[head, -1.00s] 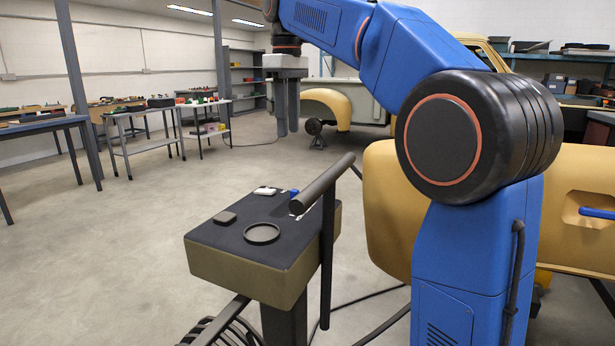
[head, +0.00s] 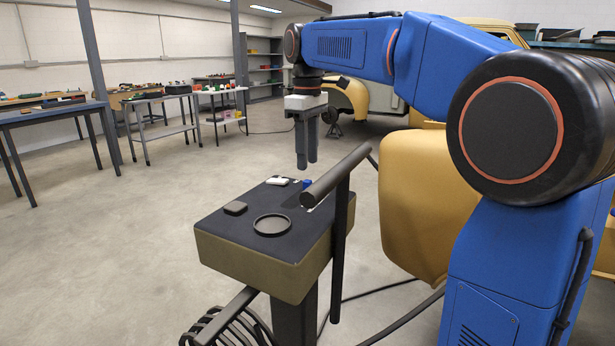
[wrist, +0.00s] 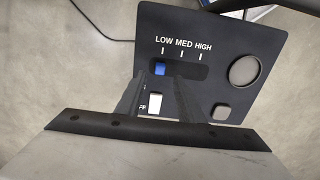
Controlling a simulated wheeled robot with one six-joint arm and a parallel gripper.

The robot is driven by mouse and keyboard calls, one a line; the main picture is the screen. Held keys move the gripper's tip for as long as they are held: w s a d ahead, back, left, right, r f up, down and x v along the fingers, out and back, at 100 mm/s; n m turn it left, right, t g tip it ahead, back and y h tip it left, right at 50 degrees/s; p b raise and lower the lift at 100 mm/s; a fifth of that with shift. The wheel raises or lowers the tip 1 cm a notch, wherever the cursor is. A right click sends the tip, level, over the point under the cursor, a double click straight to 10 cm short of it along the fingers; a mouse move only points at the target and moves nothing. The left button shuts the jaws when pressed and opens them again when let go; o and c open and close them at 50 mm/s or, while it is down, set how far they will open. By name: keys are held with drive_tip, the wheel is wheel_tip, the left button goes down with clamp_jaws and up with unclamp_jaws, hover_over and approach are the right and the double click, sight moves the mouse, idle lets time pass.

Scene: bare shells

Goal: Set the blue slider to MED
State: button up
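The blue slider (wrist: 160,69) sits at the left end of its dark slot in the wrist view, below the LOW mark. The labels LOW, MED (wrist: 184,42) and HIGH run left to right above the slot. In the head view the blue slider (head: 307,183) is a small blue spot at the panel's far side, partly behind a dark bar.
The panel (head: 232,230) also carries a white switch (wrist: 155,103), a round dark dish (wrist: 244,71) and a square button (wrist: 221,111). A dark handle bar (head: 336,175) rises at the panel's right side, close to the slider. Open floor lies left of the panel.

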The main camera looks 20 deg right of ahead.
sight(307, 180)
drive_tip(key=shift+f, duration=2.95)
